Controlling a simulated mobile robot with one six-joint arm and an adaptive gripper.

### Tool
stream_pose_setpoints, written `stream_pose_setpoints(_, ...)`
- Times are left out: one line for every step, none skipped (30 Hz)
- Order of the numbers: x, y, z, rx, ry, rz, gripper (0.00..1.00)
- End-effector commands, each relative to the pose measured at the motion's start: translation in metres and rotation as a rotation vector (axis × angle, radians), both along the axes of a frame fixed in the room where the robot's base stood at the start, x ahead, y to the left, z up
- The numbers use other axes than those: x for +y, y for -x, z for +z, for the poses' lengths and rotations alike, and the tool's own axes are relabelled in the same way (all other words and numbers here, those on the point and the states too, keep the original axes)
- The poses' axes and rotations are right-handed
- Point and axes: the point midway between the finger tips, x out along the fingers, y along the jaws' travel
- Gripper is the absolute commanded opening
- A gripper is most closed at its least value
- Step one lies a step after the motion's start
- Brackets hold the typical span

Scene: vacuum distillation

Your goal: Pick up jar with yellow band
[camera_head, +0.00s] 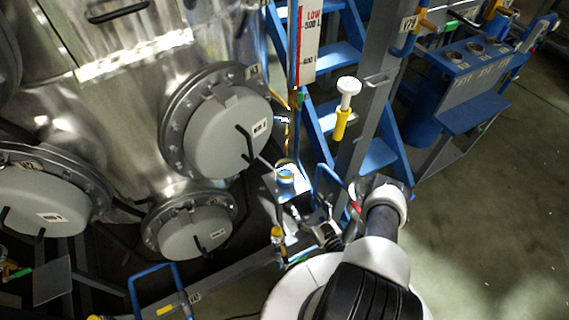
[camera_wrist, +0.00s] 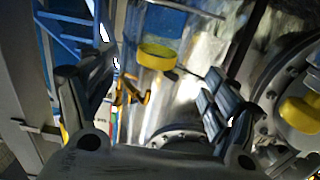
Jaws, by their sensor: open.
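The jar with yellow band (camera_head: 286,175) stands on a small bright metal shelf (camera_head: 295,205) beside the big steel vessel. It shows a blue part and a yellow band. In the wrist view the yellow band (camera_wrist: 157,56) appears in the upper middle, with blue just above it. My gripper (camera_head: 321,222) is near the shelf, below and right of the jar in the head view. In the wrist view my gripper (camera_wrist: 155,95) is open. Its two fingers stand wide apart, the band shows between their tips, and nothing is held. I cannot tell how far the jar is from the fingers.
The steel vessel (camera_head: 120,130) with round grey flanged covers (camera_head: 228,132) fills the left. A grey post (camera_head: 366,110) and blue stairs (camera_head: 325,115) stand behind the shelf. A yellow handle with white knob (camera_head: 342,120) is above. Open floor (camera_head: 480,220) lies right.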

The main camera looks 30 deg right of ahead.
Motion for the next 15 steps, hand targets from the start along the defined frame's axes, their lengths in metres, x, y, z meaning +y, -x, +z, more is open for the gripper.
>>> stream_pose_setpoints(0.002,-0.004,-0.001,-0.003,-0.001,0.003,0.81)
stream_pose_setpoints(0.002,-0.007,-0.001,-0.004,-0.001,0.005,0.81)
stream_pose_setpoints(0.003,-0.014,-0.001,-0.004,-0.001,0.006,0.81)
stream_pose_setpoints(0.003,-0.02,-0.001,-0.005,0.001,0.007,0.81)
stream_pose_setpoints(0.004,-0.026,-0.001,-0.006,0.001,0.009,0.81)
stream_pose_setpoints(0.004,-0.036,-0.001,-0.005,0.002,0.009,0.81)
stream_pose_setpoints(0.004,-0.042,-0.002,-0.005,0.002,0.008,0.81)
stream_pose_setpoints(0.005,-0.049,-0.002,-0.005,0.001,0.008,0.81)
stream_pose_setpoints(0.005,-0.058,-0.002,-0.005,0.003,0.008,0.81)
stream_pose_setpoints(0.005,-0.065,-0.002,-0.005,0.002,0.008,0.81)
stream_pose_setpoints(0.005,-0.071,-0.002,-0.005,0.002,0.008,0.81)
stream_pose_setpoints(0.005,-0.08,-0.002,-0.005,0.002,0.006,0.81)
stream_pose_setpoints(0.005,-0.086,-0.002,-0.005,0.001,0.006,0.81)
stream_pose_setpoints(0.005,-0.092,-0.002,-0.004,0.002,0.005,0.81)
stream_pose_setpoints(0.006,-0.098,-0.002,-0.004,0.0,0.005,0.81)
